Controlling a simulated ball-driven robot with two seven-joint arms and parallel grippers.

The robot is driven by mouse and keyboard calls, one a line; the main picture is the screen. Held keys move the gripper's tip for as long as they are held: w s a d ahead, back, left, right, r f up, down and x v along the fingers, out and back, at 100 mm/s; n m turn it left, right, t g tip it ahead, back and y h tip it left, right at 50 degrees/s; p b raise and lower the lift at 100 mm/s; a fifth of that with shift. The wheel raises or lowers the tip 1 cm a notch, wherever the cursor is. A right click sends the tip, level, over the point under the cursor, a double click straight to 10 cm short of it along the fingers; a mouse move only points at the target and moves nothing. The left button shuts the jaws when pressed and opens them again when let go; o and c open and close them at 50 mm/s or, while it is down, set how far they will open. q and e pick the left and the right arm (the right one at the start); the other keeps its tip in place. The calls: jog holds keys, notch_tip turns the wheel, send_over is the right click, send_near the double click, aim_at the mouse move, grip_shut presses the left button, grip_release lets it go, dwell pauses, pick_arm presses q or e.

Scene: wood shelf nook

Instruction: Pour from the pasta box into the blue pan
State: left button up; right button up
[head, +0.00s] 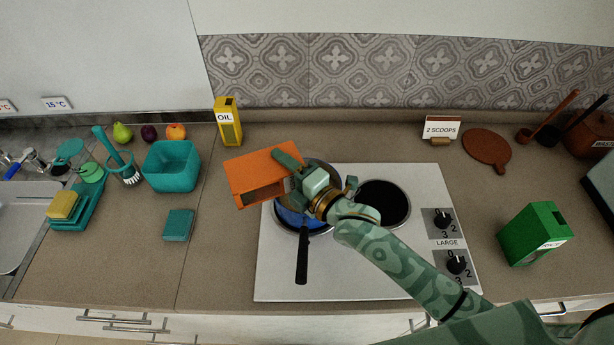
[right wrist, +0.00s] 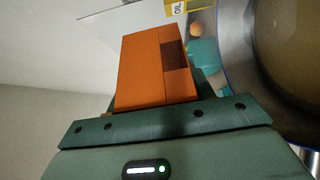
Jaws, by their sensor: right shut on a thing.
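The orange box (head: 264,174), which I take for the pasta box, is tilted on its side above the left part of the stove. No label shows on it. It also shows in the right wrist view (right wrist: 143,70). My right gripper (head: 293,172) is shut on its right end. The blue pan (head: 290,217) is on the left burner, below and partly hidden by the box and my gripper. Its black handle points to the front. The box's lower end is by the pan's left rim. No pasta is visible. My left gripper is not in view.
The right burner (head: 384,202) is empty. A green box (head: 534,235) stands right of the stove. A yellow oil carton (head: 228,122) stands behind, with a teal bin (head: 172,166) and a teal block (head: 178,225) to the left. The counter left of the stove front is clear.

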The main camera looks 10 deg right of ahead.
jog(key=shift+d+r+m+t, duration=0.1)
jog(key=shift+r+m+t, duration=0.15)
jog(key=shift+m, duration=0.4)
jog(key=shift+r+m+t, duration=0.15)
jog(key=shift+m+t, duration=0.1)
jog(key=shift+m, duration=0.4)
jog(key=shift+w+d+r+m+t, duration=0.1)
jog(key=shift+d+r+m+t, duration=0.1)
jog(key=shift+m, duration=0.45)
jog(key=shift+d+r+m+t, duration=0.1)
jog(key=shift+r+m+t, duration=0.1)
jog(key=shift+m, duration=0.45)
dwell(0.6)
